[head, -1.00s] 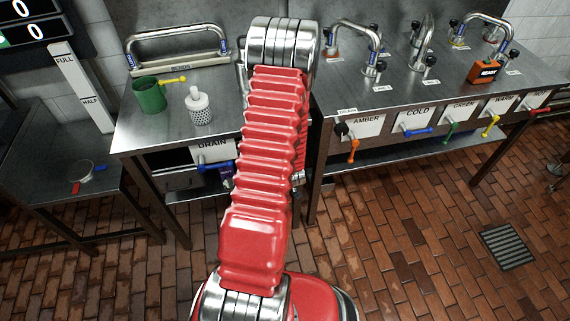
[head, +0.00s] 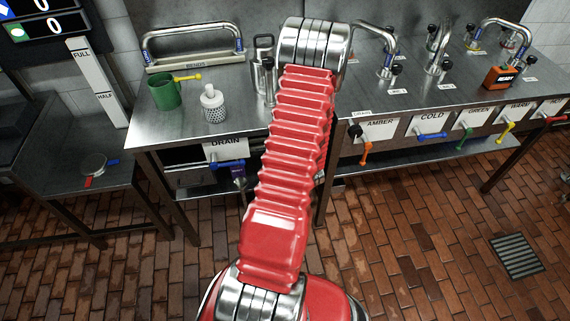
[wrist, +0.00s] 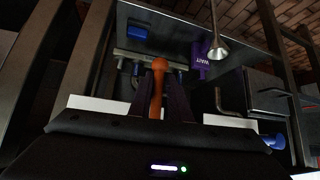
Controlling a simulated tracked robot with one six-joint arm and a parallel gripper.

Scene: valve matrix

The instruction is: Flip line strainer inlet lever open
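The wrist view shows an orange lever (wrist: 157,88) with a rounded end, pointing up the picture. My gripper (wrist: 159,92) is dark, with one finger on each side of this lever. The light is too dim to tell whether the fingers touch it. A blue bar on a bracket (wrist: 137,32) and a purple labelled part (wrist: 199,62) lie beyond. I see no label that names the strainer inlet. In the head view my red arm hides my gripper and the place where it works.
An orange lever (head: 366,152) sits below AMBER. The brick floor (head: 420,240) in front is clear.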

